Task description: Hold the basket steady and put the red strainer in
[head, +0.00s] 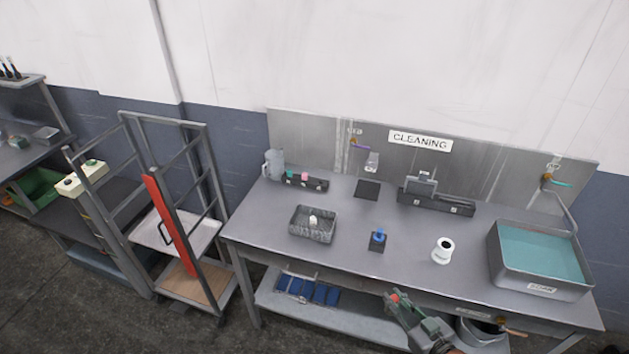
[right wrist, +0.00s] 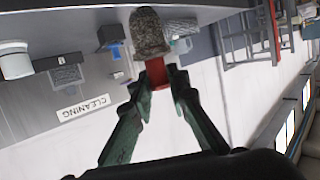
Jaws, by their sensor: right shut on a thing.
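The dark mesh basket (head: 330,231) stands on the left half of the grey table, with a small pale item (head: 313,219) in it. My left gripper is not in view.
On the table (head: 345,268) are a blue-topped bottle (head: 378,241), a white round container (head: 443,251) and a water-filled basin (head: 540,256) at right. A dark rack (head: 437,203) stands at the back. A cart (head: 205,240) is left. The front strip near the basket is clear.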

